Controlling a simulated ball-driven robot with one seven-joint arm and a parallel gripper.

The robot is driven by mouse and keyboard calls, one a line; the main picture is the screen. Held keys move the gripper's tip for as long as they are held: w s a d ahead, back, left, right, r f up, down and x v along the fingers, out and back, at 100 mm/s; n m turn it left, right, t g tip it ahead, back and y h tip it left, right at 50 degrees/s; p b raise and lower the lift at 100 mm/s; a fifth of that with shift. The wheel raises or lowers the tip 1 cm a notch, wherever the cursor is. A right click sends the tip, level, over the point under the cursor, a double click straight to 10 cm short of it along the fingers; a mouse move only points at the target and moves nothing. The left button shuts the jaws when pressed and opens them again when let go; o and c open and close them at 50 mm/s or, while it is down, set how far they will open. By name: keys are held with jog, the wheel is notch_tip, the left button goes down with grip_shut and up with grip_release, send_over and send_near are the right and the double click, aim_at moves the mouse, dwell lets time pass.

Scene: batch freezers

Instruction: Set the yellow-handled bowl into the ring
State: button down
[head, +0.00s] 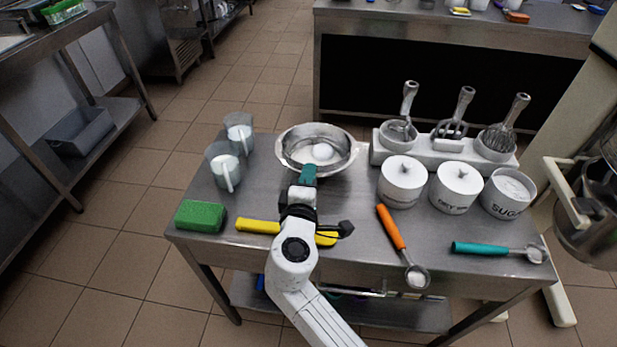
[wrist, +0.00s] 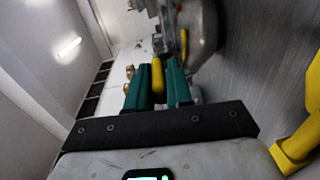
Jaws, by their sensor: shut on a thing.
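The steel bowl (head: 290,150) is at the back middle of the table, with a pale round lump inside. In the wrist view the bowl's curved metal side (wrist: 204,30) shows beyond the fingers. My gripper (head: 308,172) is at the bowl's near edge. Its teal fingers (wrist: 158,84) are shut on a yellow handle (wrist: 157,77), which the gripper hides in the head view. I cannot tell whether the bowl touches the table. I cannot make out the ring for certain; a pale curved bracket (head: 558,190) stands out from the machine at the right.
A yellow tool (head: 258,226) lies partly behind my arm. White canisters (head: 402,182), a whisk stand (head: 440,155), an orange-handled scoop (head: 391,227) and a teal-handled scoop (head: 482,249) fill the right.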

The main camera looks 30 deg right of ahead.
jog(key=shift+f+b, duration=0.3)
jog(key=shift+f, duration=0.05)
jog(key=shift+f+b, duration=0.3)
jog(key=shift+f, duration=0.05)
jog(key=c, duration=1.3)
grip_release()
jog(key=shift+f, duration=0.1)
jog(key=o, duration=0.4)
jog(key=v, duration=1.1)
jog(key=shift+b, duration=0.35)
